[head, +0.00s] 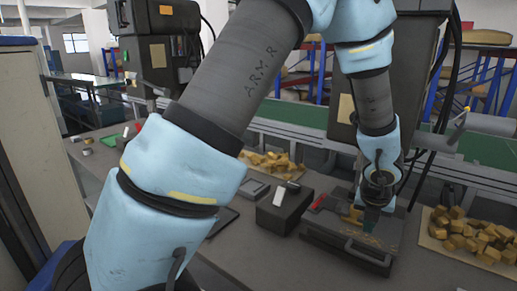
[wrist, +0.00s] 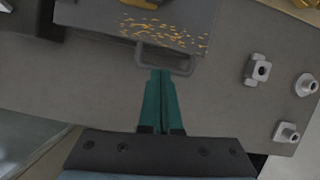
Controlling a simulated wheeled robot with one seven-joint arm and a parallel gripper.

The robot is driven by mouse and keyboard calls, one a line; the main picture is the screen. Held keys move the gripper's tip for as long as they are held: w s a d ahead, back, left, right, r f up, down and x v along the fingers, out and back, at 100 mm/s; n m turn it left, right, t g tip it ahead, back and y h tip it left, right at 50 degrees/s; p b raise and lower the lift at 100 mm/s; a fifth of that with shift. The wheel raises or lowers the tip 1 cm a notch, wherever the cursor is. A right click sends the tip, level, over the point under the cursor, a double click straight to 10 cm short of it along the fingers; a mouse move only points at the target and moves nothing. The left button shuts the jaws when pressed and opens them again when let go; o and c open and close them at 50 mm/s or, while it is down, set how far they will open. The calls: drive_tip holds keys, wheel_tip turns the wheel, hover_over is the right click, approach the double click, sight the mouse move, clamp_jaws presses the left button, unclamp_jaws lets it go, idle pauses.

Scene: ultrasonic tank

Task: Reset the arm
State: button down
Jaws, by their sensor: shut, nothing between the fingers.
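My gripper (head: 371,215) points down at the end of my blue-covered arm, over the dark grey box (head: 330,236) on the bench. In the wrist view its two teal fingers (wrist: 160,78) lie together with nothing between them. Their tips show close to the box's wire handle (wrist: 187,68); I cannot tell whether they touch it. The top of the box (wrist: 185,12) carries scattered small yellow bits. In the head view my gripper hides part of the box.
The grey bench (head: 240,250) has a dark block with a white item (head: 279,196) left of the box. Piles of yellow pieces lie at the right (head: 470,235) and behind (head: 270,162). Metal fittings (wrist: 260,70) lie right of my fingers in the wrist view. A green conveyor (head: 300,115) runs behind.

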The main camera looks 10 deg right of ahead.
drive_tip(key=w+a+r+n+y+b, duration=0.1)
drive_tip(key=w+a+n, duration=0.3)
drive_tip(key=a+n, duration=0.6)
drive_tip(key=w+a+r+n+y+b, duration=0.1)
drive_tip(key=w+a+n+b, duration=0.1)
drive_tip(key=w+a+n, duration=0.55)
drive_tip(key=s+a+n+b, duration=0.1)
drive_tip(key=s+a+n, duration=0.3)
drive_tip(key=a+n, duration=0.7)
drive_tip(key=s+a+r+n+g+b, duration=0.1)
drive_tip(key=s+a+n, duration=0.3)
drive_tip(key=a+n, duration=0.7)
drive_tip(key=shift+s+a+n+g, duration=0.2)
drive_tip(key=shift+s+n+g, duration=0.15)
drive_tip(key=shift+n, duration=0.8)
drive_tip(key=c, duration=1.6)
unclamp_jaws()
drive_tip(key=shift+r, duration=0.1)
